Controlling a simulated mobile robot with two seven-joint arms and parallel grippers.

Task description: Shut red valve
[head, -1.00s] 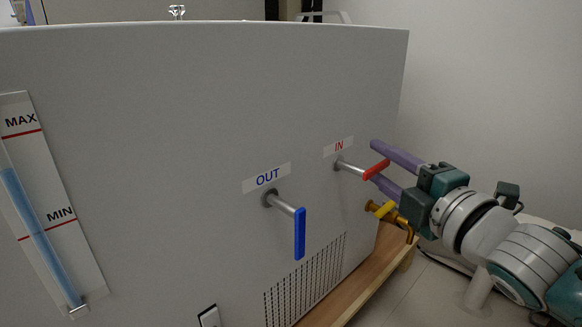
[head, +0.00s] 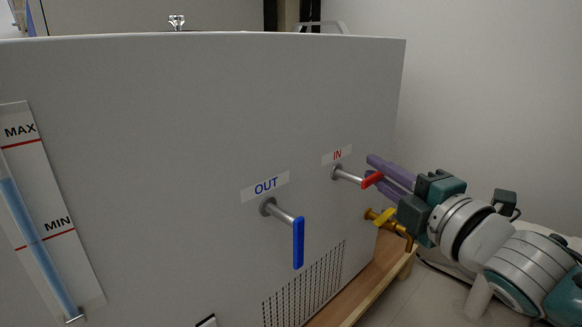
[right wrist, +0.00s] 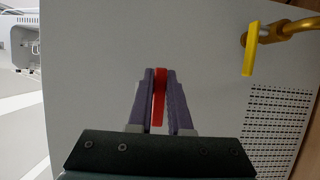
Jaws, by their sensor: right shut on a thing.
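The red valve handle (head: 372,180) sits at the end of a metal pipe under the IN label on the grey panel. In the head view it points to the right and slightly up, across the pipe's end. My right gripper (head: 378,170) has its purple fingers closed around the handle. In the right wrist view the red handle (right wrist: 159,97) lies between the two fingers (right wrist: 160,100). Part of the handle is hidden by the fingers. My left gripper is not in view.
A blue valve handle (head: 298,243) hangs straight down under the OUT label. A yellow valve handle (head: 383,217) on a brass pipe is just below my right gripper, and also shows in the right wrist view (right wrist: 250,50). A level gauge (head: 40,220) is at the left.

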